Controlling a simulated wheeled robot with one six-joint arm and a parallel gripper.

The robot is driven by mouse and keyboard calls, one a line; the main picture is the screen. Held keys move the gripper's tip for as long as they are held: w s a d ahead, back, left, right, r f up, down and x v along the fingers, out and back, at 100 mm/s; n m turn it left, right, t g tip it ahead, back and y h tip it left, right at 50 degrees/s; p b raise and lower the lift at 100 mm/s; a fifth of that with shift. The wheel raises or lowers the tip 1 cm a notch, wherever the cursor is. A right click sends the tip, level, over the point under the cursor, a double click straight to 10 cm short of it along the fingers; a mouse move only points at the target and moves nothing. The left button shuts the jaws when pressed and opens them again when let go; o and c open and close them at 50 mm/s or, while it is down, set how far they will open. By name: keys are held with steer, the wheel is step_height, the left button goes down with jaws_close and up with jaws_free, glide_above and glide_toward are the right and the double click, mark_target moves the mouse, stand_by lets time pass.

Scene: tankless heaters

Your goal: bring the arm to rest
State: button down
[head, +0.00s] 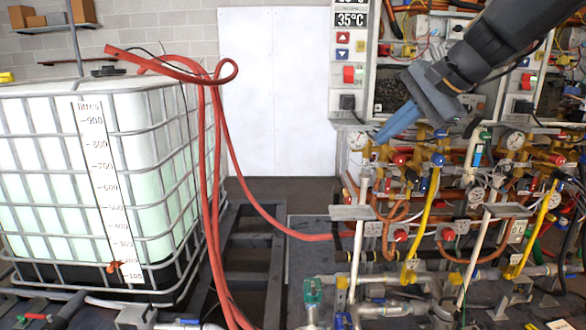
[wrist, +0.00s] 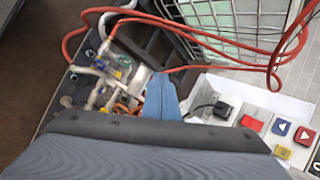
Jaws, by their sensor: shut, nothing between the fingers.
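My gripper (head: 381,137) hangs from my dark arm at the upper right of the head view. Its blue fingers point down and left, in front of the heater piping. In the wrist view the fingers (wrist: 161,82) lie together at the middle. They are shut with nothing between them. I cannot tell from these views whether the fingertips touch the valves and gauge behind them.
A caged white tank (head: 130,190) stands at left with red hoses (head: 215,190) looped over it. Dense pipes and yellow hoses (head: 425,215) fill the right. A control panel (head: 349,60) shows 35°C. A white door panel (head: 277,100) stands behind.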

steer(key=s+f+n+g+h, duration=0.2)
steer(key=s+f+n, duration=0.2)
steer(key=f, duration=0.6)
steer(key=s+f+n+g+h, duration=0.1)
steer(key=s+f+n, duration=0.3)
steer(key=s+f, duration=0.5)
steer(key=s+f+n+g+h, duration=0.2)
steer(key=s+f, duration=0.5)
steer(key=f, duration=0.5)
steer(key=shift+s+a+f+n+g+h, duration=0.3)
steer(key=shift+a+n, duration=0.1)
steer(key=shift+n, duration=0.5)
